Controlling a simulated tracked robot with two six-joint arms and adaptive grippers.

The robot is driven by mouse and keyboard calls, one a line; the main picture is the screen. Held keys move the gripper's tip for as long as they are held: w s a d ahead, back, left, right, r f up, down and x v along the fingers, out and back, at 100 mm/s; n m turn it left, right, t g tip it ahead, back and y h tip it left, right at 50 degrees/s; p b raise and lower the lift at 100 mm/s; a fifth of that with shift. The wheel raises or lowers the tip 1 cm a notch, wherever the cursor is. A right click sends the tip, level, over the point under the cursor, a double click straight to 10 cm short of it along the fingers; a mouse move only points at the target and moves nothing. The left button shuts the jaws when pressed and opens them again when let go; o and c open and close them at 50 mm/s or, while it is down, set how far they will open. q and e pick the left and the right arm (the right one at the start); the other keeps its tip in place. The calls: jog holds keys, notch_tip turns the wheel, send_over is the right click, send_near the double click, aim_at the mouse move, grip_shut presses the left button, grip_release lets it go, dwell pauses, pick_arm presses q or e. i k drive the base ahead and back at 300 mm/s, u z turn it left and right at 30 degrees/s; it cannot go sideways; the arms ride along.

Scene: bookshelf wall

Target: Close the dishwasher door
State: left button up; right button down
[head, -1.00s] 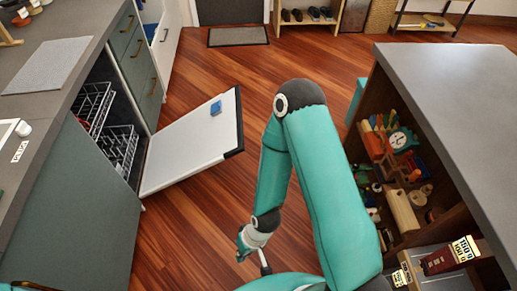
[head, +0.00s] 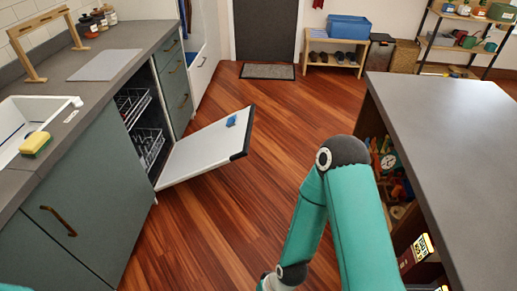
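The dishwasher door (head: 200,150) hangs open and tilted out over the wood floor, its white inner face up. A small blue item (head: 231,120) sits on its far part. The dishwasher opening, with wire racks (head: 148,146) inside, is in the left counter row. My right arm stands in the lower middle, to the right of the door and apart from it. Its gripper is cut off at the bottom edge.
The left counter (head: 95,85) holds a sink with a yellow sponge (head: 35,143), a grey mat and jars. A grey-topped island (head: 450,130) with filled shelves stands at right. Wood floor (head: 285,135) between them is clear. A doormat (head: 268,71) and shoe bench lie beyond.

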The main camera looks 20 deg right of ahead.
aim_at(218, 144)
jog(key=z, duration=0.65)
jog(key=i, duration=2.2)
jog(key=u, duration=0.55)
jog(key=k, duration=0.55)
jog(key=u, duration=0.25)
jog(key=i, duration=0.6)
jog(key=z, duration=0.1)
